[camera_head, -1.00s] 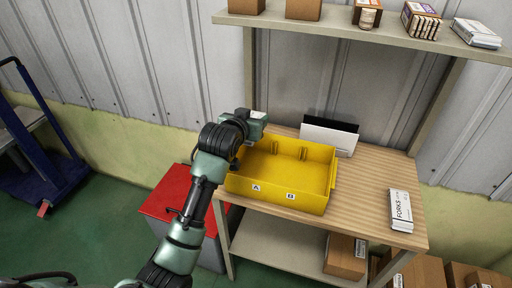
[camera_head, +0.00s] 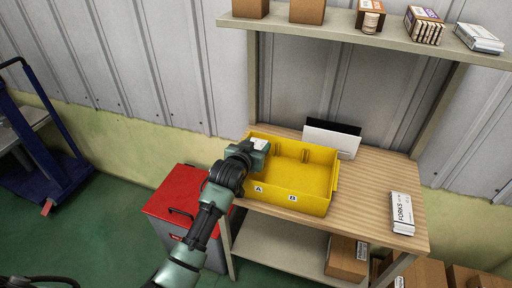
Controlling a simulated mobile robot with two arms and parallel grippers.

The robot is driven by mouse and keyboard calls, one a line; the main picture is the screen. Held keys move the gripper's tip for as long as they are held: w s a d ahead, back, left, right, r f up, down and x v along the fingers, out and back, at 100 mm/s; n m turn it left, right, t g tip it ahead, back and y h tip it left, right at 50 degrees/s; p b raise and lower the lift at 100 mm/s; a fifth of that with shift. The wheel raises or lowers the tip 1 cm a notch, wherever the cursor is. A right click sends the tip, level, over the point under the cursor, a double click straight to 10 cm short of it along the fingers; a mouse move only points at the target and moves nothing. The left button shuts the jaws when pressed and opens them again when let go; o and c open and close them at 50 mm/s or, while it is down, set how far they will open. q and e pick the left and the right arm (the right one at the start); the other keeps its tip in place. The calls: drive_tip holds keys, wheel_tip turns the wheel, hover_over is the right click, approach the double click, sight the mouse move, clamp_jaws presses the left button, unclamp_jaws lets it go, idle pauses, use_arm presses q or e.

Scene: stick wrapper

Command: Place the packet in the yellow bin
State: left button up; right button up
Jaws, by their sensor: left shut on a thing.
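The yellow bin (camera_head: 312,204) stands on the wooden workbench, its open top facing up and labels A and B on its front. The part of its floor that I can see is empty. My left gripper (camera_head: 258,156) is over the bin's left part, pointing down. My right gripper is not in view.
A white FORKS box (camera_head: 402,213) lies on the bench's right side. A white and black panel (camera_head: 331,138) stands behind the bin. A red cabinet (camera_head: 176,196) is left of the bench (camera_head: 370,190). A shelf (camera_head: 385,38) with several boxes hangs above.

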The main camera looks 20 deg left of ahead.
use_arm(q)
drive_tip(key=shift+s+d+f, duration=0.1)
drive_tip(key=shift+s+f, duration=0.1)
drive_tip(key=shift+f, duration=0.4)
drive_tip(key=shift+s+f, duration=0.15)
drive_tip(key=shift+f, duration=0.45)
drive_tip(key=o, duration=1.4)
drive_tip(key=shift+d, duration=0.15)
drive_tip(key=shift+r, duration=0.25)
drive_tip(key=v, duration=0.4)
drive_tip(key=r+v, duration=0.1)
drive_tip(key=v, duration=0.7)
drive_tip(key=shift+w+a+r+b, duration=0.2)
drive_tip(key=shift+w+a+b, duration=0.1)
